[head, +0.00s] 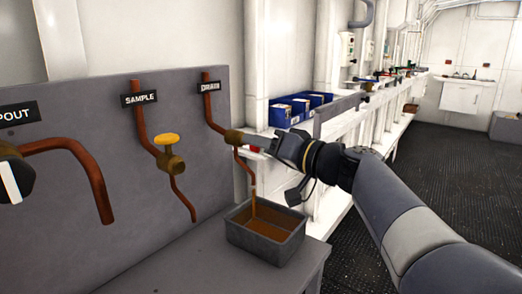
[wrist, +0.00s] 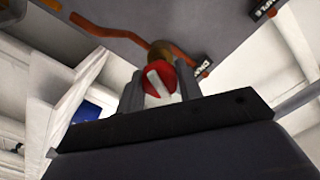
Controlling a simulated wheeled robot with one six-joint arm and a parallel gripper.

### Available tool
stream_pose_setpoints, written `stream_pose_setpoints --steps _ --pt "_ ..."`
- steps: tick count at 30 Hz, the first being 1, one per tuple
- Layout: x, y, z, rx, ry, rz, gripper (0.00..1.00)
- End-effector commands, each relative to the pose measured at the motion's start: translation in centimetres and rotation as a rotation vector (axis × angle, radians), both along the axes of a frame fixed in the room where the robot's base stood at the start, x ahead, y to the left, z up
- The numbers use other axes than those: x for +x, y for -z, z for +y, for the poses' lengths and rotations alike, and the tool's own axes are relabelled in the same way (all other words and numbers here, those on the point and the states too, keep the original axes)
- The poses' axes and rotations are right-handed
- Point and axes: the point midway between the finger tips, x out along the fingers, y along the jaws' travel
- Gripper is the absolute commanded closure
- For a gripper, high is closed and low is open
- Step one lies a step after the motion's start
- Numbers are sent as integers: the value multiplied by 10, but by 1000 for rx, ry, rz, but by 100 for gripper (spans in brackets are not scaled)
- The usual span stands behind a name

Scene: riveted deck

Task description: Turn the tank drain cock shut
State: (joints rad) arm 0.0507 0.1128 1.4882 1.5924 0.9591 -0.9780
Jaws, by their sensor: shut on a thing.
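The drain cock has a brass body (head: 233,137) on a copper pipe under the DRAIN label (head: 210,87). In the wrist view its red round knob (wrist: 153,78) carries a white stripe, slightly tilted, with the brass body (wrist: 160,50) behind it. My gripper (head: 257,143) is shut on the red knob, one finger on each side; in the head view the fingers hide most of the knob. A thin brown stream (head: 253,204) runs from the pipe's outlet into a grey tray (head: 265,250) holding brown liquid.
Left of the drain are the SAMPLE line with a yellow-handled cock (head: 166,139) and a spout pipe (head: 75,146) with a black knob (head: 12,180). Blue bins (head: 300,108) stand on the white bench behind my gripper. The dark floor (head: 460,180) at right is clear.

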Motion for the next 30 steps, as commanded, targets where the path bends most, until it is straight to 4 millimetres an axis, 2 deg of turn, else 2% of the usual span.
stream_pose_setpoints --steps 30 --pt "1 0 0 575 0 739 89"
